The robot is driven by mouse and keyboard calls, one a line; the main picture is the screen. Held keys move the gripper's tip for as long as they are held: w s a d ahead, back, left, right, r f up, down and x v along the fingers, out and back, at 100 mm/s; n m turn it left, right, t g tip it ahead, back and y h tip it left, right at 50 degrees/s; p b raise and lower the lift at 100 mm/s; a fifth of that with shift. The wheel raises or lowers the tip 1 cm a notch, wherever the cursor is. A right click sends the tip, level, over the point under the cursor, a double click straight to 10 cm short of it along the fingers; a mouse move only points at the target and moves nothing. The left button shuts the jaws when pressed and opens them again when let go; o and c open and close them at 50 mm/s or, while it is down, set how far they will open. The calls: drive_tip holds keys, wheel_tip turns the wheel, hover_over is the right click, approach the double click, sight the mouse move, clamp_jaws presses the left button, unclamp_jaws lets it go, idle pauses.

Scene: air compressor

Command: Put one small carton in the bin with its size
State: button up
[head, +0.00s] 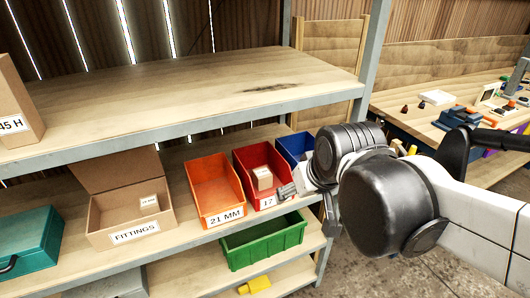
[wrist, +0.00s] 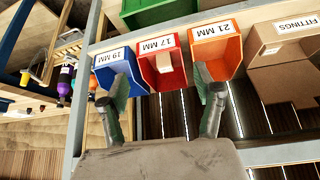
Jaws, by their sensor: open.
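A small carton (head: 148,203) with a label too small to read stands in the open cardboard FITTINGS box (head: 97,222). Another small carton (head: 263,178) sits in the red bin (head: 246,160), labelled 17 MM in the wrist view (wrist: 181,82); its carton (wrist: 164,62) shows there too. The orange 21 MM bin (head: 205,178) looks empty. The blue bin (head: 290,146), partly hidden by my arm, reads 19 MM in the wrist view (wrist: 104,77). My gripper (head: 288,191) is in front of the red bin's right side; its fingers (wrist: 160,97) are spread with nothing between.
The upper shelf (head: 180,88) lies above the bins and carries a larger carton (head: 15,110) at left. A teal case (head: 28,245) stands left of the FITTINGS box. A green bin (head: 264,243) is below. A metal post (head: 370,60) bounds the right side. A cluttered workbench (head: 430,110) stands beyond.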

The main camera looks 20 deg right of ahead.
drive_tip(key=shift+t, duration=0.4)
drive_tip(key=s, duration=0.5)
drive_tip(key=shift+s+a+r, duration=0.1)
drive_tip(key=shift+s+r, duration=0.2)
drive_tip(key=shift+f, duration=0.1)
idle(1.0)
